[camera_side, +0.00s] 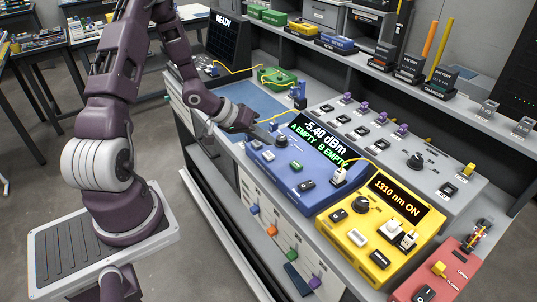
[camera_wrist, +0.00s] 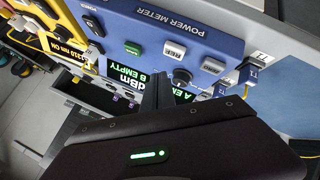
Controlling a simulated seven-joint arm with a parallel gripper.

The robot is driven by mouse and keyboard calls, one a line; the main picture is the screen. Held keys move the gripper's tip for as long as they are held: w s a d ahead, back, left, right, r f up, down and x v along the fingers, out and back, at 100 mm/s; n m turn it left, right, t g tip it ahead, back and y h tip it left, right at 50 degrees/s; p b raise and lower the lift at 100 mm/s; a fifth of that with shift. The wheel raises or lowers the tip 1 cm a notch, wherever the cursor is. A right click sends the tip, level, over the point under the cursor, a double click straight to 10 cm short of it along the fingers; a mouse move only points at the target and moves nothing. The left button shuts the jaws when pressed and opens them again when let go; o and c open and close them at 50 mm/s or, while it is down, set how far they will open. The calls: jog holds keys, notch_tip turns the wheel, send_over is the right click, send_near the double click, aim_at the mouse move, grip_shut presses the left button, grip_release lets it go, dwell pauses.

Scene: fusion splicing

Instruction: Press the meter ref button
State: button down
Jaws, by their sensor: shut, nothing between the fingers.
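The blue power meter (camera_side: 277,171) stands on the bench; its screen reads -5.40 dBm, A EMPTY, B EMPTY. It also shows upside down in the wrist view (camera_wrist: 225,45). Its front panel has a dark knob (camera_wrist: 181,77), two pale buttons, one (camera_wrist: 173,50) beside the knob and another (camera_wrist: 213,65) on its other side, and a green button (camera_wrist: 132,48). Button labels are too small to read surely, so I cannot tell which is ref. My gripper (camera_side: 265,139) is shut and empty, above the meter near the knob; in the wrist view its fingers (camera_wrist: 157,90) cover part of the screen.
A yellow light source (camera_side: 338,232) reading 1310 nm ON stands right of the meter. A grey panel (camera_side: 440,185) with switches lies behind. A white plug (camera_side: 340,175) with a yellow cable sits at the meter's right. A red unit (camera_side: 455,260) is at front right.

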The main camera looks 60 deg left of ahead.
aim_at(265, 155)
jog(key=shift+f, duration=1)
jog(key=shift+f, duration=0.15)
dwell(1.2)
jog(key=shift+f, duration=0.25)
jog(key=shift+f, duration=0.45)
dwell(0.5)
dwell(0.4)
jog(key=shift+r, duration=0.85)
jog(key=shift+r, duration=2.55)
